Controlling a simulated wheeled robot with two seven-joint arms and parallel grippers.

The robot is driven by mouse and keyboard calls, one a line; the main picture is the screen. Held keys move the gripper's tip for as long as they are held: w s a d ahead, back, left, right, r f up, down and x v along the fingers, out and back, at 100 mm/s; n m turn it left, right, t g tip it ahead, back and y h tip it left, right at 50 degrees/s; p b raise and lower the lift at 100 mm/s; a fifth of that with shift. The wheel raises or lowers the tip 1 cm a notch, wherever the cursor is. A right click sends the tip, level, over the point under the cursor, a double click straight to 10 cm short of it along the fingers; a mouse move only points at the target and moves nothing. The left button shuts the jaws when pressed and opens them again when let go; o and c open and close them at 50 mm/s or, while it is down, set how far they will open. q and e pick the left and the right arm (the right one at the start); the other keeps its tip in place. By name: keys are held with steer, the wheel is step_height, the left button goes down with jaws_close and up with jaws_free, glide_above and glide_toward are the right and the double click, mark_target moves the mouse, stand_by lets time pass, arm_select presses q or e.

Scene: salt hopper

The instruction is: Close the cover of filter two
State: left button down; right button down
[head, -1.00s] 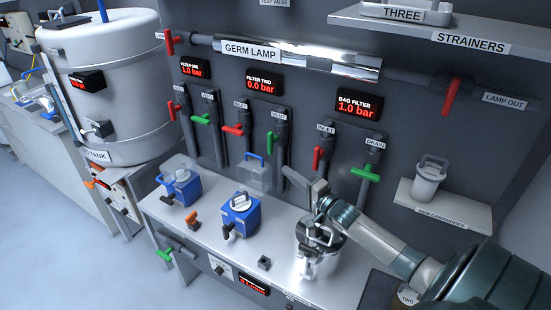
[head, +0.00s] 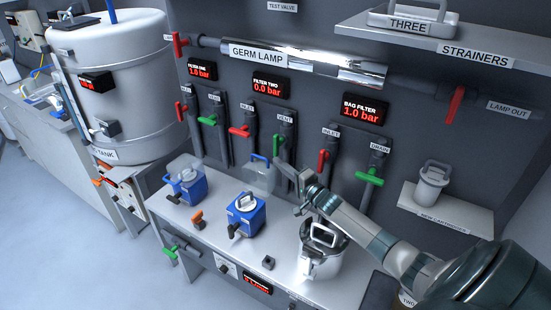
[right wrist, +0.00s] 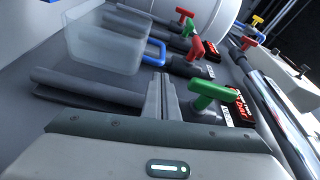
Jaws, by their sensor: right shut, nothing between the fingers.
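Filter two is the blue housing (head: 246,214) in the middle of the bench, with a white round cartridge (head: 245,203) showing in its top. Its clear cover (head: 259,178) with a blue handle stands raised open behind the housing; in the right wrist view the clear cover (right wrist: 103,40) and blue handle (right wrist: 155,52) are at upper left. My right gripper (head: 289,174) is shut and empty, just right of the raised cover, apart from it as far as I can tell. Its closed fingers (right wrist: 160,80) point toward the handle's side in the wrist view. My left gripper is out of view.
Filter one (head: 187,188) stands left of filter two. A steel bag filter (head: 320,255) stands right, beneath my right arm. Pipes with a red inlet valve (head: 241,131) and green vent valve (head: 279,139) rise behind the cover. The bench front is mostly clear.

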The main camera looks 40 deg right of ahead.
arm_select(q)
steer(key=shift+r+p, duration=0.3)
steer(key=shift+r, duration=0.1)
arm_select(e)
steer(key=shift+w+a+r, duration=0.1)
steer(key=shift+w, duration=1.3)
